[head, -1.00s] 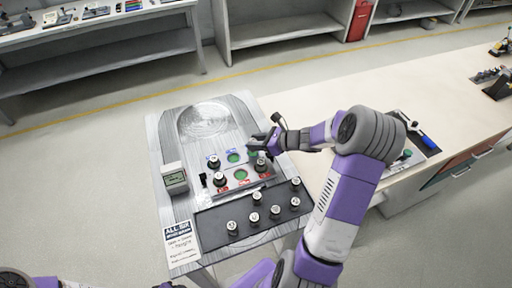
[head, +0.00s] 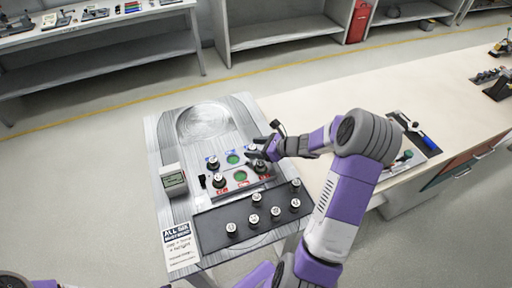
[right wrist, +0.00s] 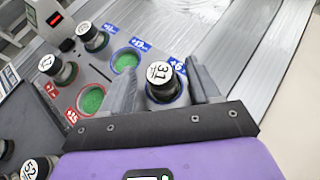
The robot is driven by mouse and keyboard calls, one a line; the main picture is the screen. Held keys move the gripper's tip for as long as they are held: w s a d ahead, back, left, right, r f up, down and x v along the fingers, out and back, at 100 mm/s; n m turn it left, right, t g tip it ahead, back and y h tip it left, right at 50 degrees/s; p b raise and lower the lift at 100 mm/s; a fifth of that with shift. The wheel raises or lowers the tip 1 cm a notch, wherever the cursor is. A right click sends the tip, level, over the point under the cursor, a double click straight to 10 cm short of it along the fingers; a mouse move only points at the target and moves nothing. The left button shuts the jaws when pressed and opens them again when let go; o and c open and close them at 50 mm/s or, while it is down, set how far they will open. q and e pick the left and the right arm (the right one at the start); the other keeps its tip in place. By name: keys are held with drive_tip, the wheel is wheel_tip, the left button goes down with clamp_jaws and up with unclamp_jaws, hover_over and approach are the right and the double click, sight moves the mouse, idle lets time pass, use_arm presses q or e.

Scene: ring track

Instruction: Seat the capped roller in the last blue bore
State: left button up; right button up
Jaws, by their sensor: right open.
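A capped roller with a white top marked 31 (right wrist: 160,74) stands upright in the right-hand blue-ringed bore. My right gripper (right wrist: 165,88) is open, one finger on each side of this roller; I cannot tell whether they touch it. In the head view my right gripper (head: 259,153) is over the right end of the bore plate. The middle blue bore (right wrist: 125,61) is empty and shows green; it also shows in the head view (head: 233,158). Another roller (right wrist: 92,35) stands in the left blue bore. My left gripper is not in view.
The middle red bore (right wrist: 90,100) is empty, with a roller (right wrist: 58,68) in the red bore left of it. A dark tray (head: 213,217) holds several capped rollers. A small display box (head: 174,178) stands at the left. A bench (head: 300,103) is at the right.

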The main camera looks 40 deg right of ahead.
drive_tip(key=shift+s+d+r, duration=0.1)
drive_tip(key=shift+r, duration=0.15)
drive_tip(key=p+v, duration=0.2)
drive_tip(key=v, duration=0.9)
drive_tip(key=shift+s, duration=0.3)
